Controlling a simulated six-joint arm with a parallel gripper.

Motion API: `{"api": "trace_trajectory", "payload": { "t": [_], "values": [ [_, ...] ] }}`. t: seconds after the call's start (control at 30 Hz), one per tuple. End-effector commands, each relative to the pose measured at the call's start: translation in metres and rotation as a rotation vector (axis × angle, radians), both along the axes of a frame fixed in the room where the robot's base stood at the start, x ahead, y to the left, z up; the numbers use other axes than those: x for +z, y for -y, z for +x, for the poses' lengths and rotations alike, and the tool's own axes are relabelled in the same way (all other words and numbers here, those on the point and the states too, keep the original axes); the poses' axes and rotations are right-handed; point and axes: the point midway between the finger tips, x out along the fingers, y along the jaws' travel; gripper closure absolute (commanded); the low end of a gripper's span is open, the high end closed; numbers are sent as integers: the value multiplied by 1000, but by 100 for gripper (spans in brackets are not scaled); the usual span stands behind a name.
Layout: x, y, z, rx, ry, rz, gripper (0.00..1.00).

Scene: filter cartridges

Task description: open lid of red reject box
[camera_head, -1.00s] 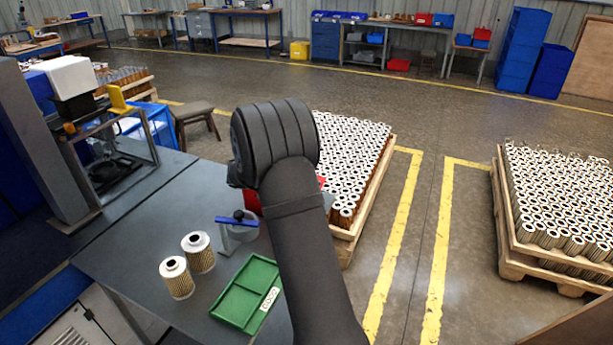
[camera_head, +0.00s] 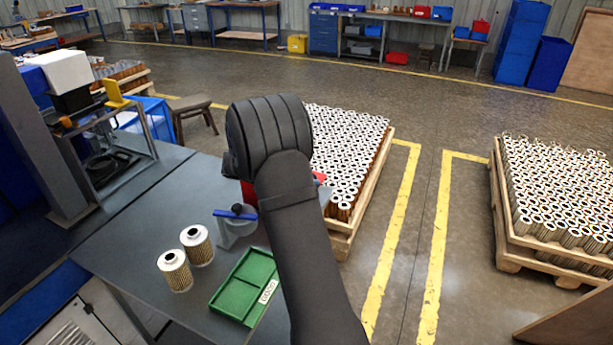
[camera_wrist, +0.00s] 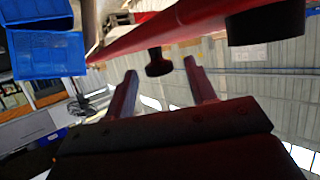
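The red reject box (camera_head: 248,193) is mostly hidden behind my arm in the head view; a strip of its red shows left of the arm and another red piece shows to the right. In the wrist view a long red panel (camera_wrist: 180,22), seen nearly edge-on, appears to be its lid. A dark knob (camera_wrist: 158,64) sticks out from the panel towards my gripper. My gripper (camera_wrist: 162,80) is open, with one finger on each side of the knob in the picture. I see no contact with the knob. The head view hides the gripper behind my arm.
A green tray (camera_head: 231,301), two filter cartridges (camera_head: 175,271) and a grey fixture with a blue bar (camera_head: 235,228) stand on the grey bench (camera_head: 130,240) left of my arm. A pallet of cartridges (camera_head: 350,235) stands beyond. A black round part (camera_wrist: 265,24) shows at the wrist view's upper right.

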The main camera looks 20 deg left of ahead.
Motion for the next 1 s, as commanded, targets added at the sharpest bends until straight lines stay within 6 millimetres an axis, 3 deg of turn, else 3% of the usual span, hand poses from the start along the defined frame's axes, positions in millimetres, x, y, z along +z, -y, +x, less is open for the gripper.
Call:
{"api": "trace_trajectory", "payload": {
  "t": [0.37,1.0],
  "values": [
    [3,-6,-5,2,0,1,50],
    [56,-103,-91,3,0,2,50]
  ]
}}
